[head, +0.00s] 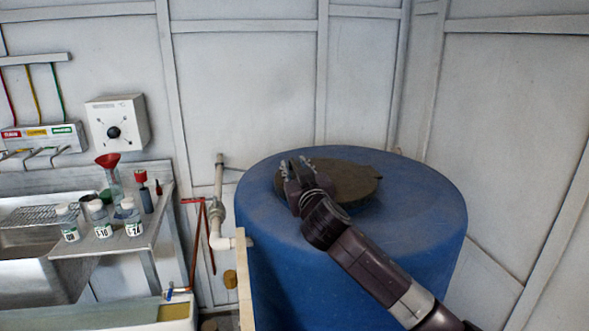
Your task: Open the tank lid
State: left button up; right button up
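The tank (420,205) is a large blue drum at the right of the head view. Its lid (352,180) is a dark brown disc lying on the tank top, and it looks flat. My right gripper (296,166) is over the left edge of the lid, its arm coming in from the lower right. Its two fingers look spread apart, with a dark patch between them. I cannot tell whether they touch the lid. The gripper hides the lid's left part and any handle there. My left gripper is not in view.
A white pipe with a valve (217,212) stands just left of the tank. Further left, a metal shelf (140,236) holds several labelled bottles and a red funnel (108,160) beside a sink (25,250). White panelled walls stand close behind the tank.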

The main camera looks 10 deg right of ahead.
jog(key=shift+w, duration=0.3)
jog(key=shift+c, duration=0.2)
grip_shut()
